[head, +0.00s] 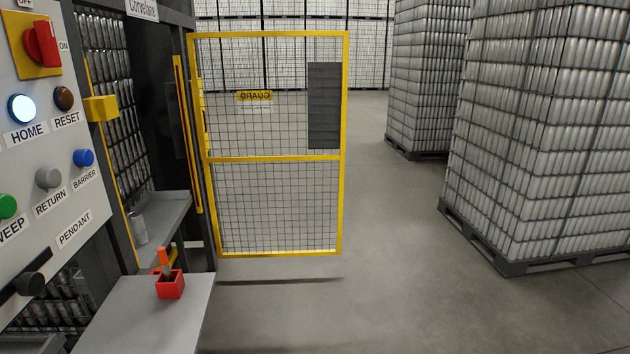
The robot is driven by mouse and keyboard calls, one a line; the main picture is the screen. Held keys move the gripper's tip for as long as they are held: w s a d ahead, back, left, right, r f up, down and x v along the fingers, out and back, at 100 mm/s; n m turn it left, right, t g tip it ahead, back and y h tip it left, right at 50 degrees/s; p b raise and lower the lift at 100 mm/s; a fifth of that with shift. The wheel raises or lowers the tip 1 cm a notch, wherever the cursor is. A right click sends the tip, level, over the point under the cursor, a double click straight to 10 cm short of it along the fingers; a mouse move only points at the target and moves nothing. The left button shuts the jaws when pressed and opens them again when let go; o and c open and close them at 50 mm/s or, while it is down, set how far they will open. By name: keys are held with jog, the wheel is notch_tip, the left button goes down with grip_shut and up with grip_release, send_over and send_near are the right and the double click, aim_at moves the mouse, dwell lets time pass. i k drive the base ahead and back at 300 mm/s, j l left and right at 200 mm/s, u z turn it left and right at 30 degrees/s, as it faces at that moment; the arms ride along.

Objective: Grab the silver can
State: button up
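A single silver can (139,229) stands on a grey shelf inside the machine, just behind the machine's dark frame at the left. It looks upright and is partly hidden by the frame. More silver cans (112,110) fill the machine's interior behind the frame. My gripper is not in view.
A yellow-framed mesh guard door (275,157) stands open right of the machine opening. A grey table (150,318) holds a red box (170,288) with an orange-handled tool. A control panel (45,130) fills the left. Pallets of cans (545,130) stand right; the middle floor is clear.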

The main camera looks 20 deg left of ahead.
aim_at(136, 219)
jog(key=i+j+u, duration=0.4)
jog(key=i, duration=0.9)
jog(key=i+l+u, duration=0.2)
jog(key=i+u, duration=0.25)
jog(key=i, duration=0.8)
jog(key=i+j+u, duration=0.2)
jog(key=i+u, duration=0.6)
jog(key=u, duration=0.15)
jog(key=i+u, duration=0.5)
jog(key=i+l+u, duration=0.25)
jog(key=u, duration=0.25)
jog(key=i+j+u, duration=0.2)
jog(key=i, duration=0.25)
jog(key=i+j+u, duration=0.15)
jog(key=i, duration=0.3)
